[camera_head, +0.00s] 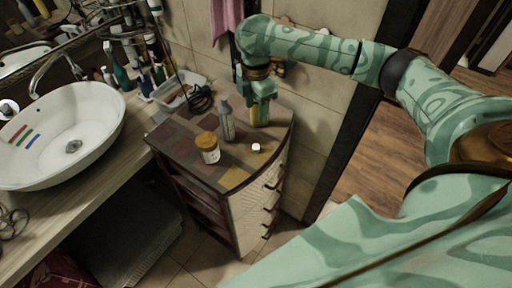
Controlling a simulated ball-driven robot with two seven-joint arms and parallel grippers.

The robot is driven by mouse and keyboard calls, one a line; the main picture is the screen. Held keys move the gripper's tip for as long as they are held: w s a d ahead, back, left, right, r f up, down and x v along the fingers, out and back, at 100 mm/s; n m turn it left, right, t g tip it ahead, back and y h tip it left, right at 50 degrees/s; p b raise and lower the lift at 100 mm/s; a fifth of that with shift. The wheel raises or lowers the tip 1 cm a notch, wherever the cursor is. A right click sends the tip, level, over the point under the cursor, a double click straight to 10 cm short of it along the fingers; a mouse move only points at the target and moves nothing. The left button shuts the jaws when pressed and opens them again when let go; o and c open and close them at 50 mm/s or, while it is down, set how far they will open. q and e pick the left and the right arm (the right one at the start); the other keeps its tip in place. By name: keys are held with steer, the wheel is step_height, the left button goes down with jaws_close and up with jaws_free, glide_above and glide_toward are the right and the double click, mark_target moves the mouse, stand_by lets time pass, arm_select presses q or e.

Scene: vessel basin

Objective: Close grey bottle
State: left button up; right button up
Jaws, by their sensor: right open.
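The grey bottle (227,124) stands upright on the patchwork top of a small cabinet. A small white piece that looks like a cap (256,147) lies on the cabinet top, to the right of and nearer than the bottle. My right gripper (260,112) points down over the back right of the cabinet, just right of the grey bottle and apart from it. It is open, and something yellowish shows at its fingers; I cannot tell whether this is a separate object. Whether the bottle's neck is bare is too small to tell. My left gripper is not in view.
A white jar with an orange lid (208,149) stands left of and nearer than the bottle. A plastic bin (180,97) with a dark coiled cord is behind the cabinet's left. A white basin (60,140) is at left. The cabinet top's front is clear.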

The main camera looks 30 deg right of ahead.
steer(key=b, duration=0.3)
glide_above(256, 146)
step_height(256, 146, down, 11)
steer(key=shift+r, duration=0.15)
step_height(256, 146, down, 5)
steer(key=shift+f+b, duration=0.15)
steer(key=shift+b, duration=1.1)
steer(key=c, duration=1)
